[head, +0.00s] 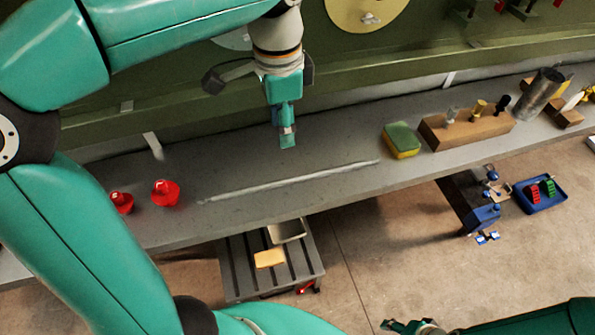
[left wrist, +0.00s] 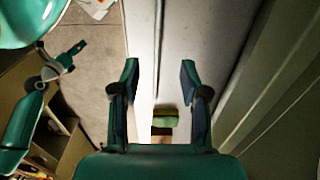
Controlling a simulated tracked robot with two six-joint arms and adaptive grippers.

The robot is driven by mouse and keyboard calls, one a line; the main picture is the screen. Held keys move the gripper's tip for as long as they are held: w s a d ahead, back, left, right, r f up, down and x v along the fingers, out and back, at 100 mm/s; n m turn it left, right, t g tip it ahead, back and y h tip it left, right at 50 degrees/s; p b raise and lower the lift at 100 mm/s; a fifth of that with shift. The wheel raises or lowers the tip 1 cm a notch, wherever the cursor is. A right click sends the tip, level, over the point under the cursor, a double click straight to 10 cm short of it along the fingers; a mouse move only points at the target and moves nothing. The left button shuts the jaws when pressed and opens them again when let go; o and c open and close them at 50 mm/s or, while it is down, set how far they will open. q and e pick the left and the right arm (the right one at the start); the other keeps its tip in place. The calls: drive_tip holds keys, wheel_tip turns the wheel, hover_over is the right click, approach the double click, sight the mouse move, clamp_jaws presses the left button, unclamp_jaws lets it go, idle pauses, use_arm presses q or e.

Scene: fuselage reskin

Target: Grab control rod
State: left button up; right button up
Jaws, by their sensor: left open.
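The control rod (head: 290,182), a long thin grey rod, lies along the grey bench, slightly slanted in the head view. My left gripper (head: 287,142) points down above the bench, behind the rod's middle in the head view, apart from it. In the left wrist view my left gripper (left wrist: 160,78) has its two fingers spread wide with nothing held between them. A thin line along the bench runs between the fingers there; I cannot tell surely that it is the rod. My right gripper (head: 405,326) shows only partly at the bottom edge; its jaw state is unclear.
A green and yellow sponge (head: 402,139) and a wooden block (head: 466,130) with pegs stand right of the rod. Two red cones (head: 165,192) (head: 121,203) are at the left. A green wall (head: 370,60) runs behind the bench. A slatted stand (head: 245,268) is below.

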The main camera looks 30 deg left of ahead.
use_arm(q)
hover_over(292, 178)
wheel_tip(292, 178, down, 10)
drive_tip(key=shift+a+f, duration=0.15)
drive_tip(key=shift+f, duration=0.05)
wheel_tip(292, 178, down, 5)
drive_tip(key=shift+r, duration=0.1)
drive_tip(key=shift+c, duration=0.4)
clamp_jaws()
